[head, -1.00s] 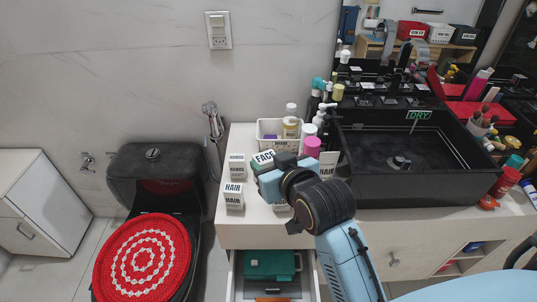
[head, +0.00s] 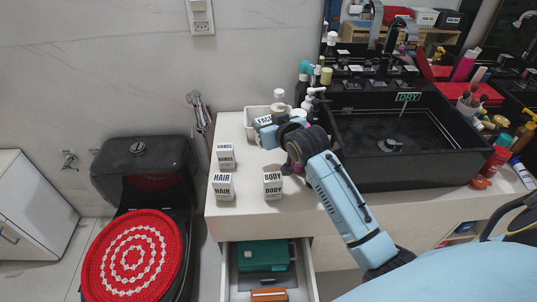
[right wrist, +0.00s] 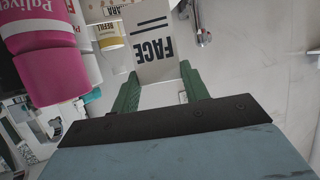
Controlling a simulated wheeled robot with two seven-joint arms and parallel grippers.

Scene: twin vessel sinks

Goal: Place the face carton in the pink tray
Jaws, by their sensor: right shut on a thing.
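The face carton (head: 264,121) is white with dark "FACE" lettering; in the right wrist view it shows upside down (right wrist: 152,45). My right gripper (head: 266,132) is shut on it, its green fingers on either side in the right wrist view (right wrist: 158,85). In the head view the carton is at the front of a whitish basket (head: 252,116) on the counter; whether it is above or inside the basket I cannot tell. The gripper hides part of it. I see no tray that is clearly pink. My left gripper is not in view.
A HAIR carton (head: 222,187), a BODY carton (head: 272,186) and another small carton (head: 226,156) stand on the counter (head: 246,204). Bottles (head: 307,100) crowd the right side by the black sink (head: 410,170). A pink bottle (right wrist: 60,70) is close in the wrist view. An open drawer (head: 226,275) is below.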

